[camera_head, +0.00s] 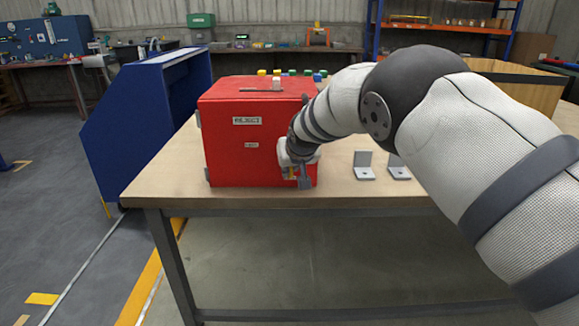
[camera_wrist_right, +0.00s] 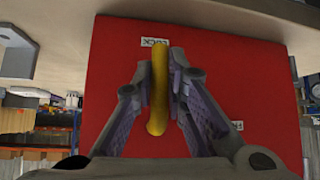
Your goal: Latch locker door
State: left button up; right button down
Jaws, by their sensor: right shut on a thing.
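The red locker (camera_head: 231,168) stands on the workbench, with its front door facing me and a label reading REJECT near the top. The door looks closed, though my arm hides its right edge. My right gripper (camera_head: 297,180) is at the lower right of the door. In the right wrist view, the gripper (camera_wrist_right: 167,62) is shut on a yellow latch handle (camera_wrist_right: 159,90), with a finger on each side of it. The handle stands in front of the red door face, near a small LOCK label (camera_wrist_right: 154,43). My left gripper is not in view.
Two grey metal brackets (camera_head: 364,166) stand on the wooden workbench (camera_head: 157,177) right of the locker. Small coloured blocks (camera_head: 292,72) show behind the locker. A blue panel (camera_head: 130,130) stands left of the bench. A wooden bin (camera_head: 520,88) is at the back right.

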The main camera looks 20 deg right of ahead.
jog(key=c, duration=1.6)
grip_release()
jog(key=v, duration=1.2)
